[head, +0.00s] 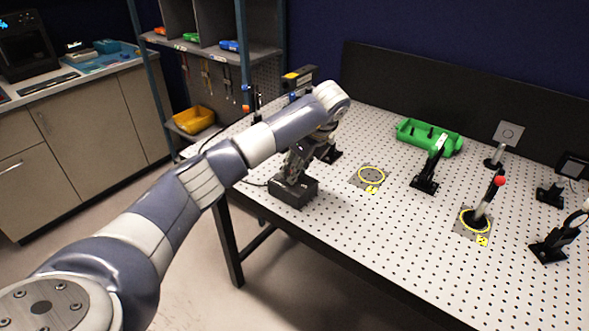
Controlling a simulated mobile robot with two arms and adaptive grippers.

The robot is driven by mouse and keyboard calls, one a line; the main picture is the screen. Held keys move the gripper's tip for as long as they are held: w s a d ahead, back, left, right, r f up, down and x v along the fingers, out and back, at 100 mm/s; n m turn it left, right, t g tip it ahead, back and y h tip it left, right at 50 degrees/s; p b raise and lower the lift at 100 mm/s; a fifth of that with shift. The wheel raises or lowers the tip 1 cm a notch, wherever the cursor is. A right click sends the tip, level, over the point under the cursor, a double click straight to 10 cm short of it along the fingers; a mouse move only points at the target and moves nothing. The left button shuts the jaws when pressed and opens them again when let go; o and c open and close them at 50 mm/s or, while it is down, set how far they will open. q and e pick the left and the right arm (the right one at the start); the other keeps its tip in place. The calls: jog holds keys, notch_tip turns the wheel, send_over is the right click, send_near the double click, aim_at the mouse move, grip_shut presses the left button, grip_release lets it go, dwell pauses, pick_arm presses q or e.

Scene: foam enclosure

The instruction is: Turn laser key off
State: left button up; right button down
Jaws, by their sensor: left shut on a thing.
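A small black box (293,192) stands at the near left corner of the perforated table, with a cable running off its left side. My left arm reaches in from the lower left, and its gripper (292,176) points down at the top of this box. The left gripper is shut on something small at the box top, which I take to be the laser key. The key itself is hidden by the fingers, so its turn angle cannot be told. My right gripper is not in view.
The white perforated table (400,240) carries several black optic mounts, a green tray (430,137) and a red-knobbed stick (486,200) on a yellow-ringed plate. Another yellow ring (371,174) lies bare. Behind are a black panel and a shelf rack with a yellow bin (194,119).

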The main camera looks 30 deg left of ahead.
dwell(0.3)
pick_arm(q)
jog(key=o, duration=1)
jog(key=shift+o, duration=0.2)
jog(key=v, duration=1.2)
jog(key=shift+w, duration=0.1)
